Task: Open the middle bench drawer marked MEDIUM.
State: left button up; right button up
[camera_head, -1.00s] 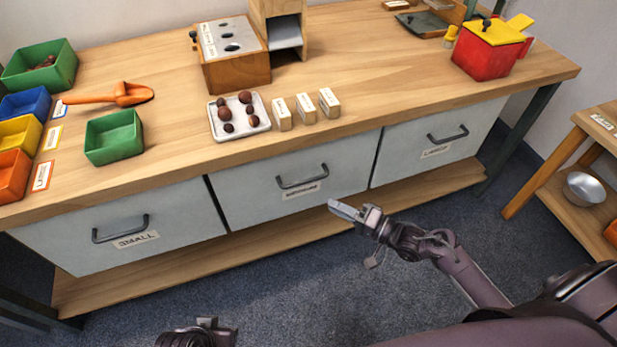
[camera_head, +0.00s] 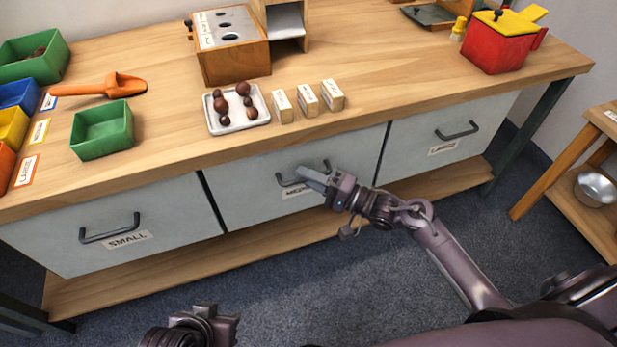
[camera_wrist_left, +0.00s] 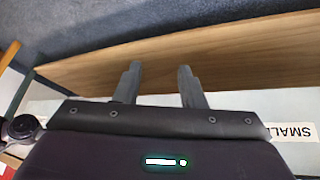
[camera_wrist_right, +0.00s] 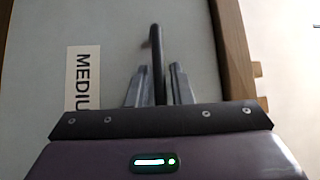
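The middle drawer (camera_head: 250,188) is shut in the bench front, between the SMALL and LARGE drawers. Its dark bar handle (camera_head: 284,182) is partly covered by my right gripper (camera_head: 306,174). In the right wrist view the handle (camera_wrist_right: 155,45) runs between the two open fingers (camera_wrist_right: 160,84), with a gap visible beside it. The MEDIUM label (camera_wrist_right: 84,75) lies left of the handle there; in the head view it is partly hidden. My left gripper (camera_head: 222,312) is low at the front, away from the drawers. In the left wrist view its fingers (camera_wrist_left: 158,72) are apart and empty.
The SMALL drawer (camera_head: 60,240) and LARGE drawer (camera_head: 420,150) are shut. A wooden lower shelf (camera_head: 150,275) runs beneath. On the bench top are a white tray (camera_head: 262,106) of chestnuts, a green bin (camera_head: 102,130) and a red pot (camera_head: 492,55). A side table (camera_head: 570,150) stands right.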

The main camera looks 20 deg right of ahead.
grip_shut()
pick_arm(q)
jog(key=shift+r, duration=0.1)
